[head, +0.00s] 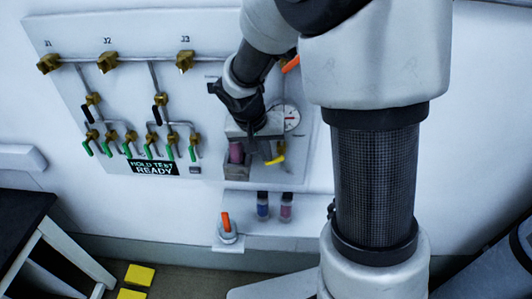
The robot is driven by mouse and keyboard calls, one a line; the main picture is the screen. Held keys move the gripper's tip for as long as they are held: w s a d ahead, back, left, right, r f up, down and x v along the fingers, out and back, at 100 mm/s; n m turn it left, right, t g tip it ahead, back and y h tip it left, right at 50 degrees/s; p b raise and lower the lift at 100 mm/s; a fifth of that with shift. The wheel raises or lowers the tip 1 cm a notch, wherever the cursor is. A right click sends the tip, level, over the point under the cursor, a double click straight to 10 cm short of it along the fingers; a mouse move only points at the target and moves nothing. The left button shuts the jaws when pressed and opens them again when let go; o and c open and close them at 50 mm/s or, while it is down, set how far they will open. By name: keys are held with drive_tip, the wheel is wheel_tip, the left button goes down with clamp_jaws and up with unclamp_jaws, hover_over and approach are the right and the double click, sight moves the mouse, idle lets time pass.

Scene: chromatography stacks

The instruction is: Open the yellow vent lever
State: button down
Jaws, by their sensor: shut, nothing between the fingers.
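The yellow vent lever (276,160) is on the white wall panel in the head view, at the panel's lower right. My gripper (266,152) reaches to the panel just left of and above the lever. Its fingers are shut with nothing between them. They look very close to the lever, but I cannot tell whether they touch it. My wrist and gripper body hide part of the panel around the lever.
A round gauge (290,118) is right of the gripper. Several green-handled valves and a sign reading "HOLD TEST READY" (152,168) are farther left. A shelf (262,240) with two vials is below.

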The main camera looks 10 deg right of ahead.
drive_tip(key=shift+w+a+f+b, duration=0.15)
drive_tip(key=shift+f+b, duration=0.25)
drive_tip(key=shift+b, duration=0.65)
drive_tip(key=b, duration=0.2)
drive_tip(key=f+b, duration=0.1)
drive_tip(key=b, duration=0.1)
drive_tip(key=shift+a+f, duration=0.25)
drive_tip(key=shift+f+b, duration=0.15)
drive_tip(key=shift+b, duration=0.4)
idle(0.8)
idle(1.0)
drive_tip(key=p+v, duration=0.1)
drive_tip(key=v, duration=1.6)
drive_tip(key=shift+r+p, duration=0.2)
drive_tip(key=shift+p, duration=0.1)
